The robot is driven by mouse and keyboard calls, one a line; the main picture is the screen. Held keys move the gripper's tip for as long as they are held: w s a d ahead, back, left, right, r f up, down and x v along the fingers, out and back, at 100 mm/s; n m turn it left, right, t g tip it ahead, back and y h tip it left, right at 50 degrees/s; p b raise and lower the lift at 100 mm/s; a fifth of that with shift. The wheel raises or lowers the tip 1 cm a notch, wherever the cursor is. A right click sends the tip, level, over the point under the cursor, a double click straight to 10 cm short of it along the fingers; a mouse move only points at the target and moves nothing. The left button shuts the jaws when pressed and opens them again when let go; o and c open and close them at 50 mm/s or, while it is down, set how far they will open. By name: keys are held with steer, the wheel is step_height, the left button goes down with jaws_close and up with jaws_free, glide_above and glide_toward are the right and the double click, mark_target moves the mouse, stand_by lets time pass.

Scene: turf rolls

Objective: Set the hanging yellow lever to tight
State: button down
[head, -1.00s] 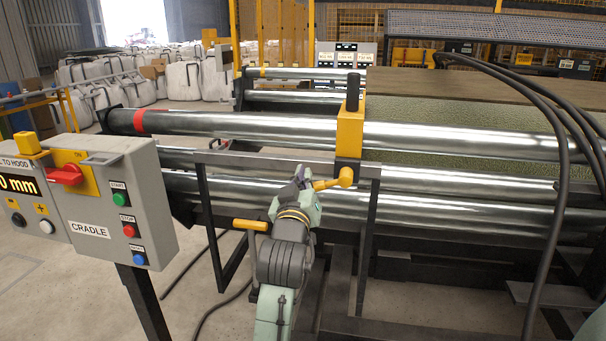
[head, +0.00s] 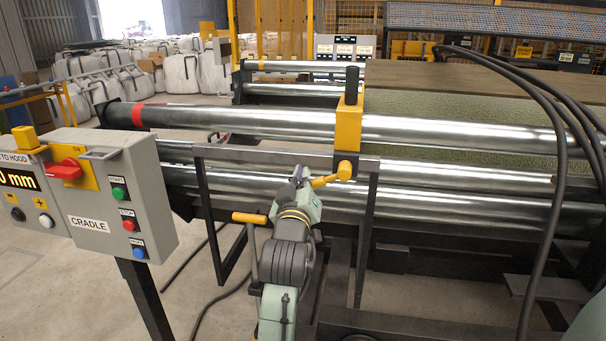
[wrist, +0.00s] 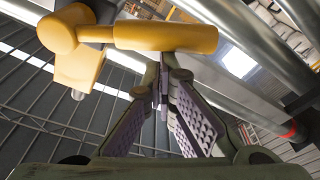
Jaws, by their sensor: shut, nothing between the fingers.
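The yellow lever (head: 327,181) sticks out to the left, nearly level, from a yellow round hub (head: 344,170) below the yellow bracket on the upper steel roller. My gripper (head: 301,174) is at the lever's free left end in the head view. In the wrist view the lever's thick yellow grip (wrist: 165,37) lies across the top, with its hub (wrist: 60,35) to the left. My gripper's fingers (wrist: 160,78) are shut and empty, with their tips just below the grip. I cannot tell whether they touch it.
A dark metal frame (head: 285,156) stands around the lever and my arm. Another yellow handle (head: 249,218) is at lower left. The grey cradle control box (head: 110,200) stands at left. Long steel rollers (head: 460,135) run behind; black hoses (head: 545,85) hang at right.

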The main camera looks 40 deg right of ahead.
steer(key=s+d+f+n+y, duration=0.1)
steer(key=s+d+f+n, duration=0.2)
steer(key=f+n, duration=0.4)
steer(key=s+n, duration=0.1)
steer(key=n, duration=0.4)
steer(key=shift+d+f+y, duration=0.2)
steer(key=shift+d+y, duration=0.05)
steer(key=shift+y, duration=0.15)
steer(key=shift+s, duration=0.1)
stand_by(0.4)
steer(key=s+a+b, duration=0.2)
steer(key=s+a, duration=0.2)
steer(key=a, duration=0.4)
steer(key=shift+a, duration=0.25)
stand_by(0.4)
